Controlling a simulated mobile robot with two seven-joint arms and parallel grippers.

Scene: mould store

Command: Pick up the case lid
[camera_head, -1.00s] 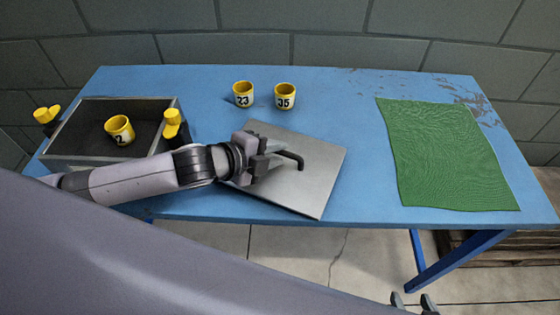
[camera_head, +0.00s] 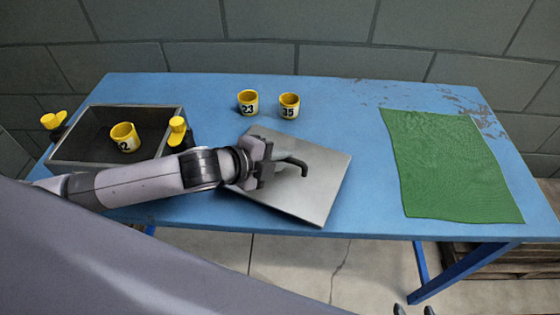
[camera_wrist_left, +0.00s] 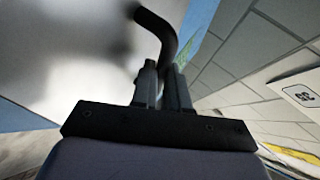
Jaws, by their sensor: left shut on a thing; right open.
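The case lid (camera_head: 312,192) is a flat square grey metal plate with a dark bent handle (camera_head: 290,162), at the middle of the blue table. My left gripper (camera_head: 278,166) is over the lid and shut on the handle. In the left wrist view, the fingers (camera_wrist_left: 163,90) are together at the lower end of the dark handle (camera_wrist_left: 160,30), with the blurred lid (camera_wrist_left: 70,50) beside it. I cannot tell whether the lid is clear of the table. My right gripper (camera_head: 413,310) shows only its fingertips at the bottom edge, apart and empty.
An open grey case (camera_head: 70,150) with yellow-knobbed clamps (camera_head: 177,128) stands at the left, holding yellow cup 2 (camera_head: 124,137). Yellow cups 23 (camera_head: 248,102) and 35 (camera_head: 289,106) stand behind the lid. A green mat (camera_head: 450,165) lies at the right.

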